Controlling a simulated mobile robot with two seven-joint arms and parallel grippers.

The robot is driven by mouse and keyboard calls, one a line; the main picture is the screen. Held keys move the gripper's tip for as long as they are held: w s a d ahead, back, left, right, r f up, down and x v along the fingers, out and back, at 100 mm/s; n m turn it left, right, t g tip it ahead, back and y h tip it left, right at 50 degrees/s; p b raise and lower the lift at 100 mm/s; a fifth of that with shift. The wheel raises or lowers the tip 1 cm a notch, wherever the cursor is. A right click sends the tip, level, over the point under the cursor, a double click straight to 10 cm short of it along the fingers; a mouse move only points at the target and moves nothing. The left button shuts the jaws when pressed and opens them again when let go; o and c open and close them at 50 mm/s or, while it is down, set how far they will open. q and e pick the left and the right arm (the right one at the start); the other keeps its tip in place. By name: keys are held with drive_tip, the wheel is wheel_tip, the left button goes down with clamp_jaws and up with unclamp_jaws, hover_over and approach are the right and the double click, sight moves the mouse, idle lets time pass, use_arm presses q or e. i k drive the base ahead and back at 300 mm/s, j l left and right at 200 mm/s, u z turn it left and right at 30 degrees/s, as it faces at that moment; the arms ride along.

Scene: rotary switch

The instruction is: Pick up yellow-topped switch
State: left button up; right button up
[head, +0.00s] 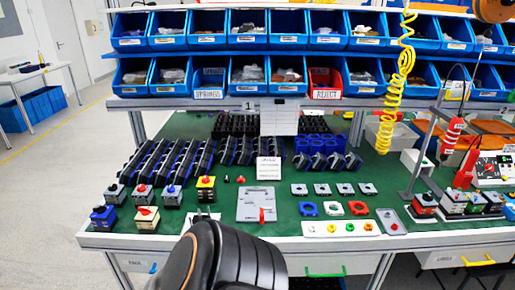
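The yellow-topped switch (206,183) stands upright on the green bench top, left of centre in the head view. It has a yellow top with a small red knob, on a dark body. It is the rightmost in a row of switches. A dark arm link of mine rises from the bottom centre, in front of and to the right of the switch. It does not cover the yellow top.
Grey switches with red knobs (142,193) and a blue knob (172,193) stand just left. Two more switches (103,216) stand nearer the front edge. Angled black racks (170,158) lie behind. A grey plate (263,204) lies to the right. Blue bins (209,79) hang above.

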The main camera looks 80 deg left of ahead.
sight(207, 193)
drive_tip(key=u, duration=3)
drive_tip(key=i+j+z, duration=0.1)
drive_tip(key=j, duration=0.55)
drive_tip(key=i+j+z, duration=0.1)
drive_tip(key=j, duration=0.55)
drive_tip(key=i+j+z, duration=0.15)
drive_tip(key=j, duration=0.5)
drive_tip(key=k+l, duration=0.05)
